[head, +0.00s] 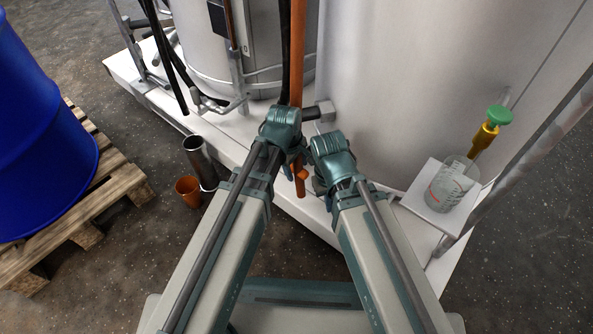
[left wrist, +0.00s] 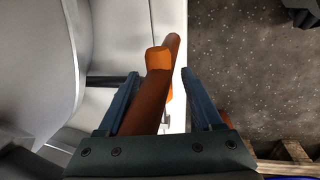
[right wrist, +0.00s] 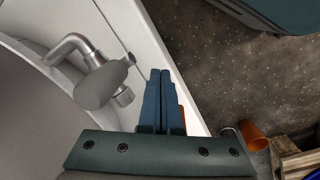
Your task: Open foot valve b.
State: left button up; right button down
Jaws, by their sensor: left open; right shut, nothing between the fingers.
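My left gripper (head: 294,166) is open, with its fingers on either side of an orange-brown rod (left wrist: 150,95) in the left wrist view; a gap shows at the right finger. The rod also runs down through the head view (head: 298,60), and a brighter orange piece (left wrist: 158,60) sits near its end. My right gripper (right wrist: 161,75) is shut and empty, just right of a grey metal tap (right wrist: 98,82) with an elbow pipe and a rounded body on the tank's side. No label shows, so I cannot tell whether this tap is foot valve b. In the head view, the arms hide much of this spot.
A large pale tank (head: 420,80) stands on a white plinth (head: 228,140). A blue drum (head: 40,130) on a pallet (head: 120,185), a metal cylinder (head: 197,155) and an orange cup (head: 187,190) are left.

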pick_arm(q)
grip_shut()
dwell(0.3)
dwell(1.1)
